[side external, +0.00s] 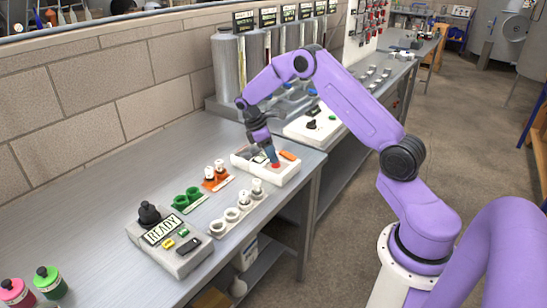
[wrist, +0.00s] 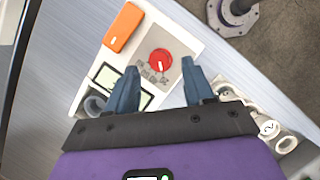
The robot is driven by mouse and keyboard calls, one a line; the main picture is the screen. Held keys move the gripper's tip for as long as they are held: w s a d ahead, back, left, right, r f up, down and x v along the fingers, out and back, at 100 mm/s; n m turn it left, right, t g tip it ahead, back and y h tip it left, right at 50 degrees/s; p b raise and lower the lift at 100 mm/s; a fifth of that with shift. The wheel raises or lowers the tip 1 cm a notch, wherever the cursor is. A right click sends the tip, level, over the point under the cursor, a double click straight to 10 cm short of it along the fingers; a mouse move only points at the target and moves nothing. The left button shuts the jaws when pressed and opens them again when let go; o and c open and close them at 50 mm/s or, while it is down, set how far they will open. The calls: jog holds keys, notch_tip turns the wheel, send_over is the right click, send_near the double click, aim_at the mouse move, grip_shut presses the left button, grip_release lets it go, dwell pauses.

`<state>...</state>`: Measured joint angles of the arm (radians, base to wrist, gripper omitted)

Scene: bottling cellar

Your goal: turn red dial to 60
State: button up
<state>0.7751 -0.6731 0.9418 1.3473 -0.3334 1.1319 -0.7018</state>
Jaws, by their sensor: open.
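The red dial (side external: 276,165) sits on a white box (side external: 284,174) near the bench's right edge. In the wrist view the dial (wrist: 159,60) is round, with a white pointer mark toward its lower edge. Printed scale marks lie below it, too small to read. My gripper (side external: 271,153) points down over the box, close to the dial. In the wrist view my gripper (wrist: 159,66) is open, its two blue-grey fingers apart, one on each side of the dial in the picture. I cannot tell whether the fingertips touch the dial or hover above it.
An orange rocker switch (wrist: 123,27) and a small display (wrist: 105,76) share the box. Green holders (side external: 187,199), an orange rack (side external: 216,179) and white cups (side external: 238,208) stand nearby. A READY box (side external: 169,240) stands nearer. Another white panel (side external: 314,127) lies behind.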

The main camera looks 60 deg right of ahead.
jog(key=shift+x, duration=1.3)
jog(key=shift+c, duration=0.3)
grip_shut()
jog(key=shift+m, duration=0.4)
jog(key=m+y, duration=0.1)
jog(key=m, duration=0.1)
jog(key=m+g, duration=0.1)
jog(key=m, duration=0.1)
jog(key=shift+w+d+m+y, duration=0.2)
jog(key=shift+m+y, duration=0.1)
jog(key=shift+y, duration=0.1)
jog(key=m+y, duration=0.1)
jog(key=m, duration=0.2)
jog(key=m+y, duration=0.1)
jog(key=m, duration=0.2)
jog(key=shift+d, duration=0.15)
jog(key=shift+m+y, duration=0.3)
